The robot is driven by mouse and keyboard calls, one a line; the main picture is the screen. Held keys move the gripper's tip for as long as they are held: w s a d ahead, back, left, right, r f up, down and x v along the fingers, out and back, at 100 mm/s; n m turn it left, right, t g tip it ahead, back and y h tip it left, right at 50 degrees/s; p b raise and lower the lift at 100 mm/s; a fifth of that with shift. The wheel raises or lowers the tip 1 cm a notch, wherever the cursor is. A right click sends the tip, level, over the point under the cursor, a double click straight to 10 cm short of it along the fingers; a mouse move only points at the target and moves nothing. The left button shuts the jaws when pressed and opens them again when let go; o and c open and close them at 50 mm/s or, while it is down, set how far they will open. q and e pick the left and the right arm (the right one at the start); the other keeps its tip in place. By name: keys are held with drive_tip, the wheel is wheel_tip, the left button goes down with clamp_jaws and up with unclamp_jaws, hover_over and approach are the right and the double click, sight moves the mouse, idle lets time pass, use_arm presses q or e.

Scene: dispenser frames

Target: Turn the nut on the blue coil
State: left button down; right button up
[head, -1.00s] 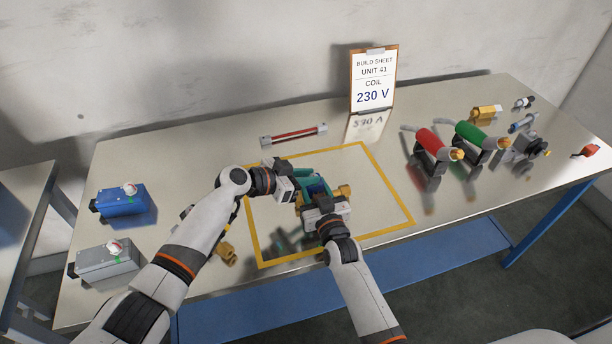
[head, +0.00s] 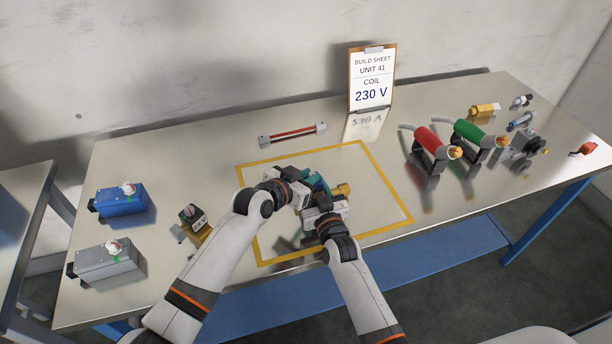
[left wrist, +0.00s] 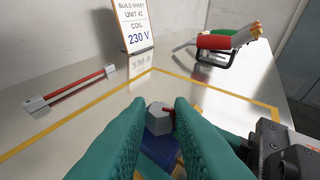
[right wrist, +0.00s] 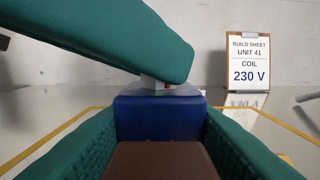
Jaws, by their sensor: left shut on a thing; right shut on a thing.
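The blue coil (right wrist: 160,118) stands upright in the right wrist view, with a brown block (right wrist: 160,162) in front of it. A grey hex nut (left wrist: 159,119) with a red mark sits on top of the coil. My left gripper (head: 312,182) has its green fingers on either side of the nut, shut on it. A finger crosses over the coil in the right wrist view. My right gripper (head: 322,203) is shut on the blue coil's assembly from the front. In the head view the grippers hide most of the coil; a brass part (head: 343,190) shows beside them.
A yellow outline (head: 405,205) marks the work area. A build sheet (head: 372,80) reads COIL 230 V. A red-striped bar (head: 293,136) lies behind. A dark coil on brass (head: 194,224) and blue (head: 122,203) and grey (head: 108,260) boxes stand left; red (head: 432,143) and green (head: 473,136) tools stand right.

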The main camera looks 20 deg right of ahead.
use_arm(q)
drive_tip(key=shift+s+n+t+y, duration=0.1)
drive_tip(key=shift+n+t+y, duration=0.4)
drive_tip(key=shift+n+y, duration=0.2)
drive_tip(key=c, duration=1.3)
unclamp_jaws()
drive_tip(key=v, duration=1.2)
drive_tip(key=shift+f, duration=0.15)
